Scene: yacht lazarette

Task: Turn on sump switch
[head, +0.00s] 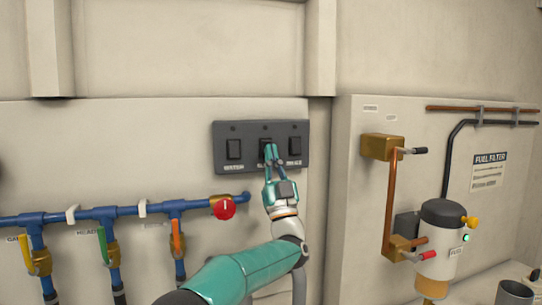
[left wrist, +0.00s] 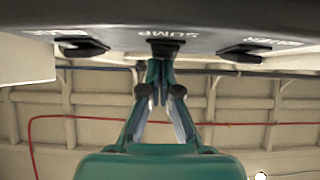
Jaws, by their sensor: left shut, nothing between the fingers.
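A dark grey switch panel (head: 250,128) with three black rocker switches is fixed to the wall in the head view. The sump switch (head: 265,143) is the middle one, its lower part hidden by my fingers. In the left wrist view the panel (left wrist: 215,38) spans the top, and the sump switch (left wrist: 163,49) sits by its SUMP label. My left gripper (head: 270,149) is shut and empty, its fingertips at the lower part of this switch. Its tips (left wrist: 160,64) also show right at the switch in the left wrist view. I cannot tell whether they touch. My right gripper is not in view.
Black switches flank it on the left (head: 233,149) and right (head: 295,147). Below left run blue pipes (head: 100,213) with coloured valve levers and a red knob (head: 224,208). To the right are a copper pipe (head: 391,195) and a fuel filter (head: 440,235). The wall above the panel is bare.

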